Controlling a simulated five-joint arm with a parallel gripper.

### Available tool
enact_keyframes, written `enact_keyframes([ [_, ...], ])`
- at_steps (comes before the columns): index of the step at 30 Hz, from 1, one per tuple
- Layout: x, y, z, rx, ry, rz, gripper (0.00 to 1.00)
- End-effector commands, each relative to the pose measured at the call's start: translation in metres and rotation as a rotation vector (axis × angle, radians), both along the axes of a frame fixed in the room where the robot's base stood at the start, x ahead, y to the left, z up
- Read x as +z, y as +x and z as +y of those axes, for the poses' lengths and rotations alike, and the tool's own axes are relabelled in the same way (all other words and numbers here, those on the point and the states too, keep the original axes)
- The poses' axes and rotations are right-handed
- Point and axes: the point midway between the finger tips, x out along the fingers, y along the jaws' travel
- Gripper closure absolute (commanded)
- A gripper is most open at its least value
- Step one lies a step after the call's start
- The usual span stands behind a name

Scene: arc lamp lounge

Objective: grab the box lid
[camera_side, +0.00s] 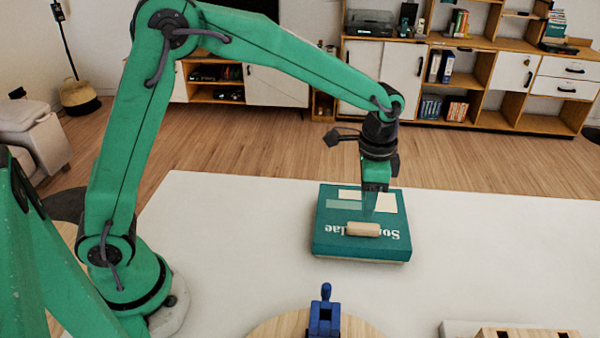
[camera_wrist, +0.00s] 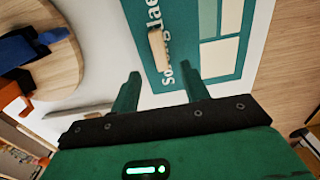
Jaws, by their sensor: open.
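The teal box lid (camera_side: 333,236) lies flat on the white table, with pale lettering, light panels and a short wooden handle (camera_side: 362,229) on top. My gripper (camera_side: 370,208) points down over the lid, just behind the handle in the side view. In the wrist view the lid (camera_wrist: 228,55) is beyond the fingers, and the handle (camera_wrist: 156,48) shows in line with the gap between them. My gripper (camera_wrist: 160,78) is open with nothing between its fingers. I cannot tell the exact height of the fingertips above the lid.
A round wooden board (camera_side: 270,328) with a blue object (camera_side: 324,312) on it is at the table's front. A pale wooden item (camera_side: 520,332) is at the front right. The white table (camera_side: 480,240) is clear right of the lid. Shelves stand far behind.

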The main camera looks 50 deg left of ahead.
Motion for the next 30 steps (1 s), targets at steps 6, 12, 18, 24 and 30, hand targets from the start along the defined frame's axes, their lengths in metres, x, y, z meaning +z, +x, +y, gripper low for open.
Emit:
enact_keyframes([
  [6, -0.016, -0.001, 0.0, 0.001, 0.001, 0.004, 0.55],
  [12, -0.025, 0.0, 0.0, 0.002, 0.001, 0.001, 0.55],
  [18, -0.028, -0.001, 0.0, 0.002, 0.0, 0.001, 0.55],
  [24, -0.046, -0.001, 0.0, 0.002, 0.001, 0.004, 0.55],
  [30, -0.068, -0.001, -0.001, 0.002, 0.001, 0.003, 0.55],
])
